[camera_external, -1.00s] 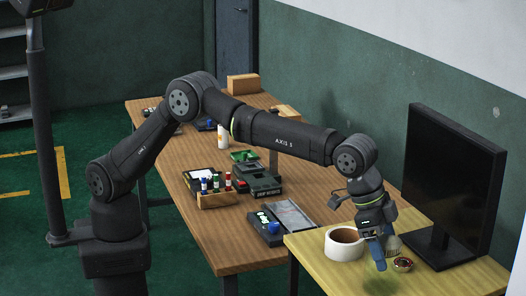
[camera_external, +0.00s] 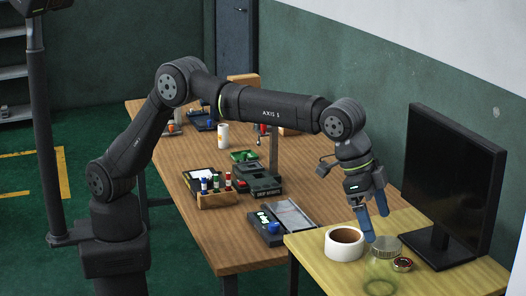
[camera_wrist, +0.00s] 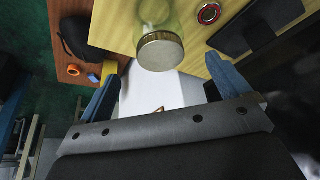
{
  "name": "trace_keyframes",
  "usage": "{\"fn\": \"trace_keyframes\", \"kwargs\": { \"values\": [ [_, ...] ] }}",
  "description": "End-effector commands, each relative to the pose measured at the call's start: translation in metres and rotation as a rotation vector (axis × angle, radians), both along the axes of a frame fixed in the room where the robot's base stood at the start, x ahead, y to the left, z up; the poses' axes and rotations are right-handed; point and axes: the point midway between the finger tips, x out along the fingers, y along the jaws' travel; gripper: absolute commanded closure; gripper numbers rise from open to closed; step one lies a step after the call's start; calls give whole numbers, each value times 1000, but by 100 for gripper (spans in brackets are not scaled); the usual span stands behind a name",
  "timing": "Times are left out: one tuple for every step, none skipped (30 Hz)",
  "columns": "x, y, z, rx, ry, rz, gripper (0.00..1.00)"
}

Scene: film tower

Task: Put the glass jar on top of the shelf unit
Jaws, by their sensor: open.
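My gripper (camera_external: 374,213) has blue fingers, spread open and empty. It is above and slightly behind the jar in the external view, clear of it. In the wrist view the open fingers (camera_wrist: 168,88) have nothing between them. A grey shelf unit (camera_external: 12,72) shows partly at the far left edge; its top is out of frame.
A white tape roll (camera_external: 343,246) is left of the jar, a small round tin (camera_external: 402,264) right of it. A black monitor (camera_external: 455,180) stands behind. The brown workbench (camera_external: 215,245) holds a marker rack (camera_external: 216,199) and several devices. A dark post (camera_external: 42,140) stands left.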

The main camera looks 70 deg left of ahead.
Motion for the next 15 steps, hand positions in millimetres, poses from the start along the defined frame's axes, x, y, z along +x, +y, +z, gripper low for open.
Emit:
{"fn": "trace_keyframes", "kwargs": {
  "values": [
    [-3,3,10,-1,-1,0,6],
    [-4,4,15,-1,-1,0,6],
    [-6,6,22,-3,-1,0,6],
    [-7,7,26,-1,-1,0,6],
    [-8,8,29,-1,-1,0,6],
    [-10,9,33,-1,-1,0,6],
    [-10,10,36,-1,-1,0,6],
    [-11,11,38,-1,-1,0,6],
    [-12,11,40,-1,-1,0,6],
    [-12,12,41,0,0,0,6],
    [-13,12,42,0,0,0,6],
    [-13,13,43,0,0,0,6],
    [-13,13,43,1,1,0,6],
    [-13,13,43,1,1,0,6],
    [-13,13,43,1,1,0,6]
  ]
}}
